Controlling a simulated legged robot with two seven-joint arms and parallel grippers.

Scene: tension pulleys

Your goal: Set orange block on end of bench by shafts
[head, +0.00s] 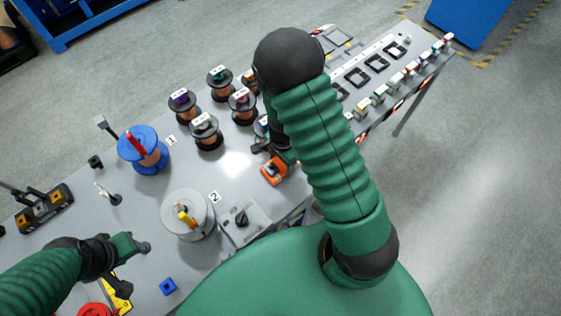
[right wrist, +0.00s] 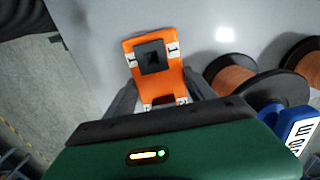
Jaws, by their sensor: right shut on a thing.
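An orange block (head: 270,174) with a black square piece shows below my right gripper, over the bench (head: 236,163). My right gripper (head: 268,150) is shut on it; my arm hides part of the grip in the head view. In the right wrist view the orange block (right wrist: 172,82) sits between my two dark fingers, with white labels on its face. I cannot tell whether it touches the bench. Two spools stand at the bench's left part: a blue one (head: 140,148) with a red top and a grey one (head: 185,212) with a yellow top. My left gripper (head: 132,266) is over the lower left bench.
Several copper-wound spools (head: 205,131) stand left of my right arm. A grey box with a black knob (head: 243,220) is near the front edge. A small blue block (head: 168,286) lies lower left. A row of small parts (head: 395,80) lines the far right edge.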

